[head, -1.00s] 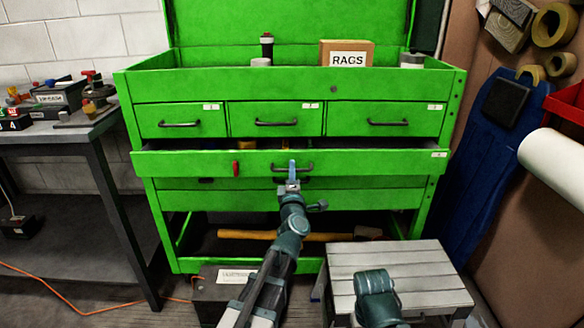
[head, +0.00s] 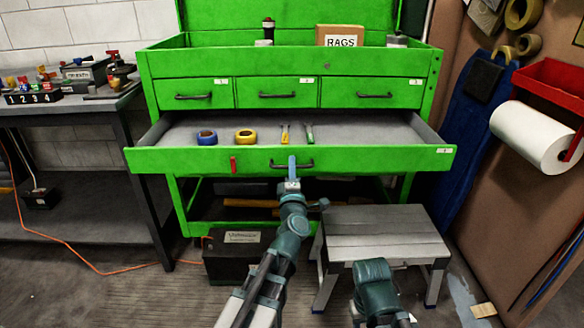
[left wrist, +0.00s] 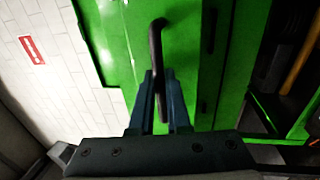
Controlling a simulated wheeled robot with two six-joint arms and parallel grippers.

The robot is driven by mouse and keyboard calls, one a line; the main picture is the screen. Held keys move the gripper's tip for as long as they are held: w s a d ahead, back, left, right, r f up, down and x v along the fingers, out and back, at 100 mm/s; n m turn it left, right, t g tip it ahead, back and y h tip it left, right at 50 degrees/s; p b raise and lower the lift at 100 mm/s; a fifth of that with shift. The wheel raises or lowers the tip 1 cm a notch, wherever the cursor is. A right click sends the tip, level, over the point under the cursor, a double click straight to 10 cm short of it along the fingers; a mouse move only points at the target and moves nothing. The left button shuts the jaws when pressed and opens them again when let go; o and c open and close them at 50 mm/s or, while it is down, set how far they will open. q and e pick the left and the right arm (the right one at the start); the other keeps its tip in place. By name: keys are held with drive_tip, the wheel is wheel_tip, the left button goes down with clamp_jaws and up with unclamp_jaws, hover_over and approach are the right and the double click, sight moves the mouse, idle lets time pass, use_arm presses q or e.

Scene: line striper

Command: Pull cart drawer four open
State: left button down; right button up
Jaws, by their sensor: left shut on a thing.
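The green cart's wide drawer four (head: 380,158) stands well out in the head view, with its grey inside showing. My left gripper (head: 292,162) is shut on the dark bar handle (head: 307,163) at the middle of its front. In the left wrist view the handle (left wrist: 156,45) runs between the fingers of my left gripper (left wrist: 160,82). A red tag or latch (head: 233,165) is on the drawer front, left of the handle. Part of my right arm shows at the bottom, but its gripper is out of view.
The drawer holds a blue tape roll (head: 207,137), a yellow tape roll (head: 245,136) and two slim tools. A grey step stool (head: 385,234) stands below at right, and a black box (head: 235,255) is on the floor. A workbench (head: 75,103) stands at left.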

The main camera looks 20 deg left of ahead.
use_arm(q)
drive_tip(key=c, duration=1.2)
unclamp_jaws()
drive_tip(key=shift+o, duration=0.2)
